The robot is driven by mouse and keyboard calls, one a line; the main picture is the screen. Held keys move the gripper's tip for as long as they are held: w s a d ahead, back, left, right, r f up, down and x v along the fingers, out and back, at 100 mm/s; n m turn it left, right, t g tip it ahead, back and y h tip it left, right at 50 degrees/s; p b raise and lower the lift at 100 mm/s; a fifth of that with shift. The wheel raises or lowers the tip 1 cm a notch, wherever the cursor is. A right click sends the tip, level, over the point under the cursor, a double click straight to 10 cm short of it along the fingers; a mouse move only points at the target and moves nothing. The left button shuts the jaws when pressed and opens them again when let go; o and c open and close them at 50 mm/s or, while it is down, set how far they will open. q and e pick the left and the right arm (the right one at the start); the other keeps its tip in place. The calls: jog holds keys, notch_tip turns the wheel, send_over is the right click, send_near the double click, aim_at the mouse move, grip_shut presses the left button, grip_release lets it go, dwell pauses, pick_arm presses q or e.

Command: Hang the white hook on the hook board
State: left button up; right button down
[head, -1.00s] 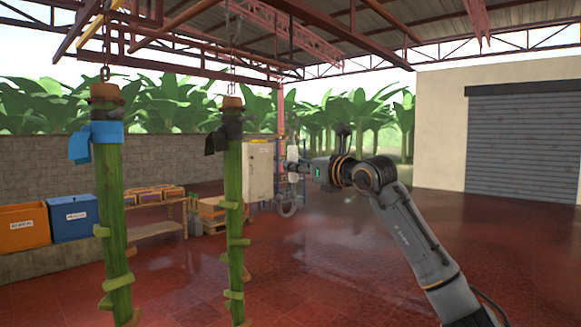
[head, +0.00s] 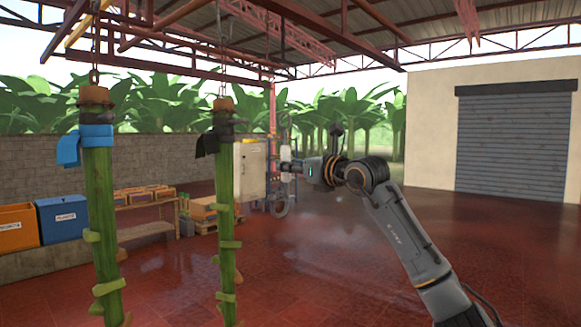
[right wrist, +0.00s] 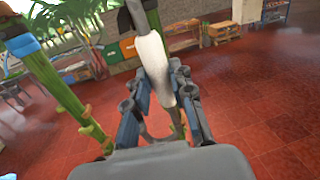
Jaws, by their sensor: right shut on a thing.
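My right gripper (head: 287,168) is in the middle of the head view, shut on the white hook (head: 286,155). The white hook also shows in the right wrist view (right wrist: 154,68), as a long white shape between the dark fingers (right wrist: 163,100). A grey curved piece (head: 281,208) hangs below the gripper in the head view. A pale upright panel or cabinet (head: 249,172) stands behind, left of the gripper; I cannot tell whether it is the hook board. My left gripper is out of view.
Two green stems hang at the left, one with a blue band (head: 97,136) and one with a black band (head: 207,143). Orange (head: 17,226) and blue (head: 62,219) bins stand by the wall. A low wooden table (head: 147,203) holds crates. Red floor at the right is clear.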

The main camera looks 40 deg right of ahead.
jog(key=shift+r, duration=0.4)
jog(key=shift+s+f, duration=0.1)
jog(key=shift+s, duration=0.05)
jog(key=s+d+b, duration=0.1)
jog(key=s+b, duration=0.3)
jog(key=s, duration=0.4)
jog(key=shift+d, duration=0.15)
dwell(0.6)
dwell(0.4)
